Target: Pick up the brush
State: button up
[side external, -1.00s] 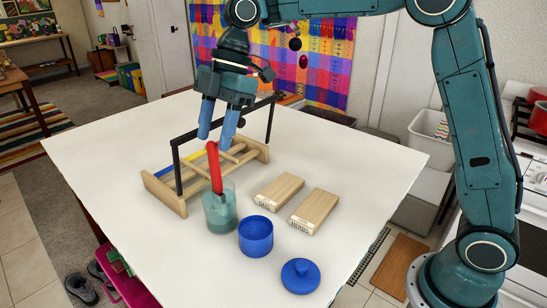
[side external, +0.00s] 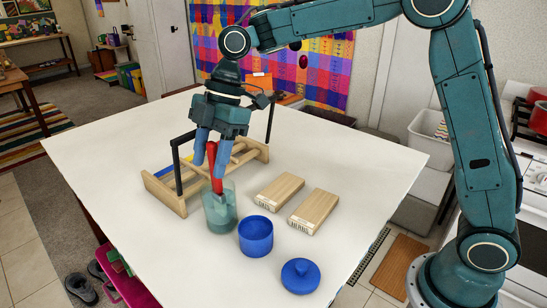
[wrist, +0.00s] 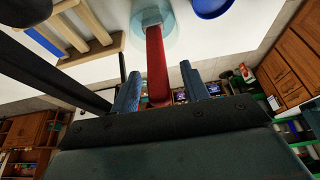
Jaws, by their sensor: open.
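The red-handled brush (side external: 214,172) stands in a translucent teal cup (side external: 220,212), its handle pointing up and leaning slightly left. My gripper (side external: 210,167) is open, with its blue fingers on either side of the upper handle. In the wrist view the red brush (wrist: 156,65) runs between my two fingers (wrist: 167,90), with a visible gap on the right side. The cup (wrist: 170,42) also shows at the top of the wrist view.
A wooden rack (side external: 163,192) with a black bar frame stands left of and behind the cup. A blue cup (side external: 256,238), a blue lid (side external: 300,276) and two wooden blocks (side external: 279,192) (side external: 314,210) lie to the right. The white table's (side external: 370,165) right side is clear.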

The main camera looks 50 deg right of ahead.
jog(key=shift+c, duration=0.4)
grip_shut()
jog(key=shift+r, duration=0.1)
jog(key=shift+r, duration=4.9)
